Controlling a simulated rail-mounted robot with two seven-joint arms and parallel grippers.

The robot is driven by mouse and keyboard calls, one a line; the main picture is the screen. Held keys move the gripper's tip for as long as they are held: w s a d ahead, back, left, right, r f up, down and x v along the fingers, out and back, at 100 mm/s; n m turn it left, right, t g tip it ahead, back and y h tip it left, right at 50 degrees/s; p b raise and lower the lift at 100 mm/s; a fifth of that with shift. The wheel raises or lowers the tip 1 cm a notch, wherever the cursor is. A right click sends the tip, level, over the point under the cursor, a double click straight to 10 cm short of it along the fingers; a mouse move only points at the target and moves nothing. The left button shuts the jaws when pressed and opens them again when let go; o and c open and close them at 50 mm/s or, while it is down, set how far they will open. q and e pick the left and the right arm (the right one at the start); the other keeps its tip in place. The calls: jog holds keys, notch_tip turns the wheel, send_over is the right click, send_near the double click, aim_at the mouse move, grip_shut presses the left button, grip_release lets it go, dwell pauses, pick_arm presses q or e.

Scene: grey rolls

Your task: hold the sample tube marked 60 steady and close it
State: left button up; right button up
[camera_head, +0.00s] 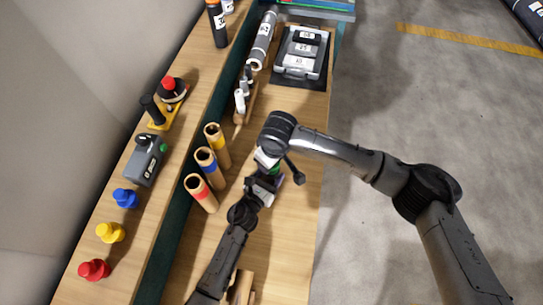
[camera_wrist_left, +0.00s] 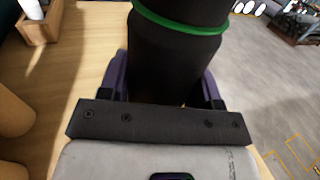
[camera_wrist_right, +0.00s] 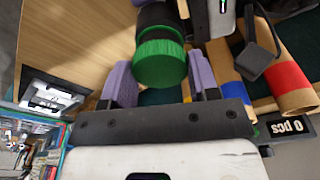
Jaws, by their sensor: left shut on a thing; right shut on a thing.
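The sample tube is a black cylinder with a green band; it fills the upper middle of the left wrist view (camera_wrist_left: 178,60). My left gripper (camera_wrist_left: 175,85) is shut on it, a purple finger on each side. No number 60 is readable. A green ribbed cap (camera_wrist_right: 160,63) lies between the purple fingers of my right gripper (camera_wrist_right: 160,75), which is shut on it. The cap lines up with the black tube (camera_wrist_right: 157,16); I cannot tell whether it is fully seated. In the head view both grippers, left (camera_head: 268,177) and right (camera_head: 268,156), meet over the bench and mostly hide tube and cap.
Three cardboard tubes with red (camera_head: 201,193), blue (camera_head: 209,167) and yellow (camera_head: 217,145) bands stand left of my grippers. A grey case (camera_head: 301,52) lies on the far bench. A raised shelf with a grey box (camera_head: 145,160) and coloured knobs runs along the left.

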jog(key=shift+f, duration=0.55)
dwell(0.6)
pick_arm(q)
grip_shut()
pick_arm(e)
jog(key=m, duration=0.6)
jog(key=shift+s+a+f+h, duration=0.1)
jog(key=shift+a+h, duration=0.05)
jog(key=shift+h, duration=0.15)
jog(key=m, duration=0.7)
jog(key=shift+a+m+h, duration=0.15)
jog(key=shift+m+h, duration=0.15)
jog(key=shift+h, duration=0.1)
jog(key=m, duration=0.9)
jog(key=shift+g+h, duration=0.3)
jog(key=shift+h, duration=0.1)
jog(key=m, duration=0.3)
jog(key=shift+w+m, duration=0.2)
jog(key=shift+m, duration=0.1)
jog(key=m, duration=0.3)
jog(key=shift+w+g, duration=0.1)
jog(key=shift+g, duration=0.2)
jog(key=m, duration=0.5)
jog(key=shift+g, duration=0.3)
